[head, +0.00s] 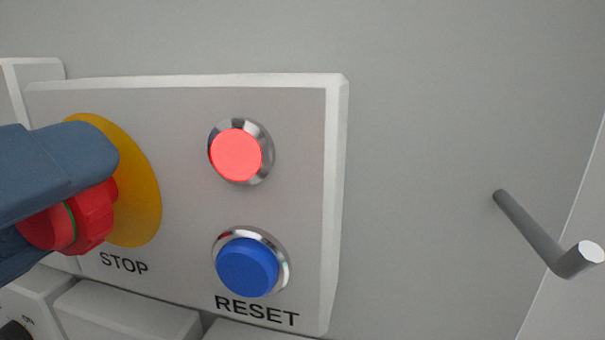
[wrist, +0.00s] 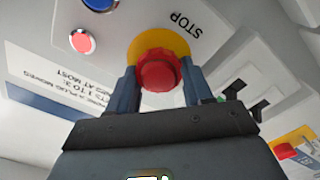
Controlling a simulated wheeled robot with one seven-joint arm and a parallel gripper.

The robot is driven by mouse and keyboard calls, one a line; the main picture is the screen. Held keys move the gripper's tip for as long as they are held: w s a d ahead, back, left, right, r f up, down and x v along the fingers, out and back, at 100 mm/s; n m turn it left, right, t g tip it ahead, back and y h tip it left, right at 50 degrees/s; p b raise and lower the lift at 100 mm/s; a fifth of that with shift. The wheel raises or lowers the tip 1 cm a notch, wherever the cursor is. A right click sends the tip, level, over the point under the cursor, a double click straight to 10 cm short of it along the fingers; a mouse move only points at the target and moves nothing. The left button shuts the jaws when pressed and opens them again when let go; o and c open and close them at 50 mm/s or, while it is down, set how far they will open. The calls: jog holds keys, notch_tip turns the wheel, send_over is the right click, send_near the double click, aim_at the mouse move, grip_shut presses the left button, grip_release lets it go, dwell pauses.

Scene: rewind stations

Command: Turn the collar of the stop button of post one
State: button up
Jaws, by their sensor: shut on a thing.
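The red stop button (head: 50,228) with its red ribbed collar (head: 93,215) stands out from a yellow disc (head: 138,195) above the word STOP on a grey panel. The button also shows in the wrist view (wrist: 158,74), with the yellow disc (wrist: 150,42) behind it. My gripper (wrist: 158,82) has one blue-grey finger on each side of the collar and is shut on it. In the head view my upper finger hides part of the collar and disc. A thin green ring shows between the button cap and the collar.
On the same panel (head: 180,110) are a lit red lamp (head: 236,155) and, below it, a blue RESET button (head: 247,266). A grey bent handle (head: 540,240) sticks out at the right. Another red button on yellow (wrist: 286,151) shows at the wrist view's lower right.

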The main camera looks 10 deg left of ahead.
jog(key=shift+f, duration=0.15)
jog(key=m+b, duration=0.2)
jog(key=b, duration=0.2)
jog(key=shift+f+m, duration=0.15)
jog(key=shift+m, duration=0.25)
jog(key=m+b, duration=0.2)
jog(key=b, duration=0.1)
jog(key=m+b, duration=0.1)
jog(key=m, duration=0.1)
jog(key=shift+d+r+b, duration=0.1)
jog(key=shift+r+b, duration=0.15)
jog(key=shift+b, duration=0.05)
jog(key=o, duration=1)
jog(key=shift+r, duration=0.1)
jog(key=shift+o, duration=0.2)
jog(key=s+b, duration=0.1)
jog(key=s, duration=0.7)
jog(key=shift+a, duration=0.3)
jog(key=shift+w, duration=0.1)
